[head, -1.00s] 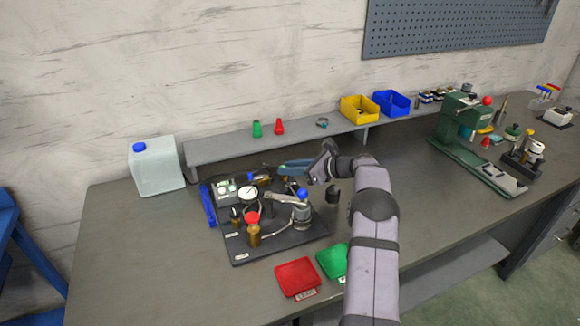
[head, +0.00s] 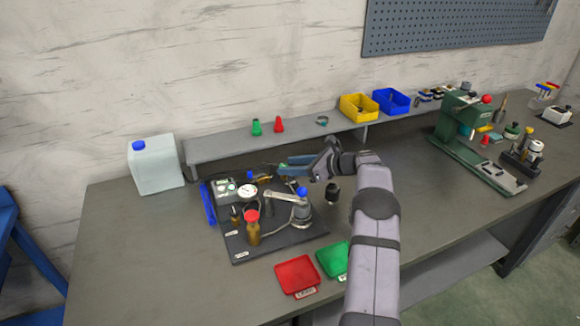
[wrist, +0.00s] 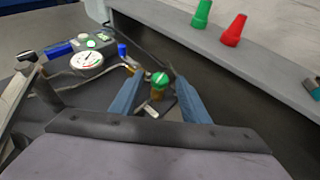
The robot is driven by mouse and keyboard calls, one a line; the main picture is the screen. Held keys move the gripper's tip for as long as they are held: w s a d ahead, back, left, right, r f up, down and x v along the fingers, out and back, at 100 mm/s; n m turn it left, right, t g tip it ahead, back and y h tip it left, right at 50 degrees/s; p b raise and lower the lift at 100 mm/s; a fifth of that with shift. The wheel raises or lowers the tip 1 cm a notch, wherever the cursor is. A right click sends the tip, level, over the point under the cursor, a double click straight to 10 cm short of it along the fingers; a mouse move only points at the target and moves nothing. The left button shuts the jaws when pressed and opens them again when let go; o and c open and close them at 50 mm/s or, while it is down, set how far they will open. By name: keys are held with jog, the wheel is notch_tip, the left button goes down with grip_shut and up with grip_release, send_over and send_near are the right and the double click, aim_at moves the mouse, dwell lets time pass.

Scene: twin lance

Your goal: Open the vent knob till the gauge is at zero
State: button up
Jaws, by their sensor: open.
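A green-capped knob (wrist: 160,80) on a brass body, probably the vent knob, stands between my fingers in the wrist view. My gripper (wrist: 156,73) is open, with one blue finger on each side of the knob; I cannot tell whether either finger touches it. In the head view my gripper (head: 283,167) is at the back of the dark rig board (head: 285,238), and the green cap is hard to make out there. The round white gauge (wrist: 87,62) is left of the knob; it also shows in the head view (head: 247,191). Its needle reading is too small to tell.
A red-capped brown bottle (head: 253,228) and a blue-topped metal part (head: 302,208) stand on the board. The grey shelf (head: 225,150) runs close behind my gripper, with green (head: 256,127) and red (head: 279,124) cones on it. Red (head: 298,274) and green (head: 332,258) trays lie in front.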

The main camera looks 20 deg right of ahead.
jog(key=b+v, duration=0.1)
jog(key=v, duration=0.5)
jog(key=shift+s+d, duration=0.2)
jog(key=shift+r, duration=0.15)
jog(key=shift+c, duration=0.2)
jog(key=w+a+r+n+g+p, duration=0.1)
jog(key=a+r+n+g+p, duration=0.2)
jog(key=a, duration=0.5)
jog(key=w+a+r+n+g+p, duration=0.1)
jog(key=a+r+n+p, duration=0.15)
jog(key=a+p, duration=0.35)
jog(key=w+a+r+n+g+p, duration=0.1)
jog(key=a+r+n+p, duration=0.2)
jog(key=a, duration=0.6)
jog(key=d+f+n+g+h, duration=0.1)
jog(key=d+f+n+h, duration=0.2)
jog(key=d+n+h, duration=0.5)
jog(key=shift+w+d+f+n+h, duration=0.2)
jog(key=shift+d+n+h, duration=0.2)
jog(key=shift+d+n, duration=4.45)
